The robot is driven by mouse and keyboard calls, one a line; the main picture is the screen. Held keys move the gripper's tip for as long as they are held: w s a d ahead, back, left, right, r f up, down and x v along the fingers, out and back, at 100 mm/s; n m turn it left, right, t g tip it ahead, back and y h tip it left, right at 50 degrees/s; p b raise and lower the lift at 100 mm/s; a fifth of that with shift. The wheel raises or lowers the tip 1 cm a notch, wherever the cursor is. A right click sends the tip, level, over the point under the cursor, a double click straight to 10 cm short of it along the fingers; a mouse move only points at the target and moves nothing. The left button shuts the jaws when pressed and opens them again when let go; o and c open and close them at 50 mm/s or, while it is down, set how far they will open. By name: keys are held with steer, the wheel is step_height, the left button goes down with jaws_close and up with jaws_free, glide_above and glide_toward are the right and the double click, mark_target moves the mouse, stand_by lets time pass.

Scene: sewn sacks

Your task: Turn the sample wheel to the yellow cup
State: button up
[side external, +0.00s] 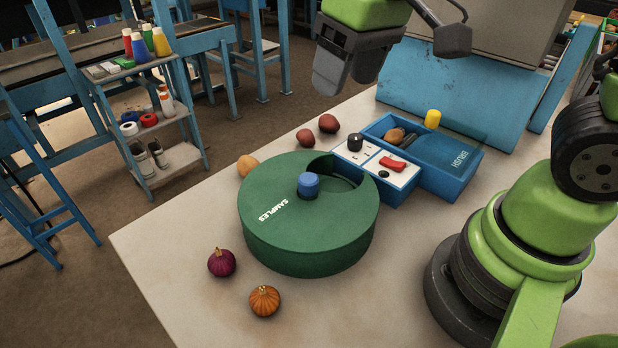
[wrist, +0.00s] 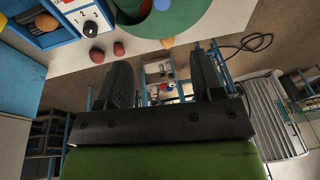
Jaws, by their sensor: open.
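The sample wheel is a round green drum (side external: 300,225) lettered SAMPLES, with a blue knob (side external: 308,184) on top. A cut-out in its lid shows a dark recess toward the back right. I cannot make out a yellow cup inside it. The drum also shows at the top of the wrist view (wrist: 205,18), with its blue knob (wrist: 162,4) at the upper edge. My gripper (side external: 338,72) is open and empty, above and behind the drum, apart from it. Its two fingers (wrist: 163,82) point past the table edge in the wrist view.
A white control panel (side external: 372,172) with a black knob and red switch adjoins the drum. Beside it is a blue BRUSH box (side external: 455,180) with a yellow knob (side external: 432,118). Several vegetables, including a purple one (side external: 222,262) and an orange one (side external: 264,300), lie around the drum.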

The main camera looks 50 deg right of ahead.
mark_target(308, 177)
steer(key=w+f+g, duration=0.1)
steer(key=f, duration=0.1)
steer(key=w+a+f+n, duration=0.1)
steer(key=w+f, duration=0.1)
steer(key=f, duration=0.1)
steer(key=w+a+f+n+g+h, duration=0.1)
steer(key=f, duration=0.2)
steer(key=shift+w+f+g, duration=0.15)
steer(key=shift+f+g, duration=0.05)
steer(key=shift+g, duration=0.1)
step_height(308, 177, down, 10)
jaws_close()
steer(key=shift+n, duration=0.3)
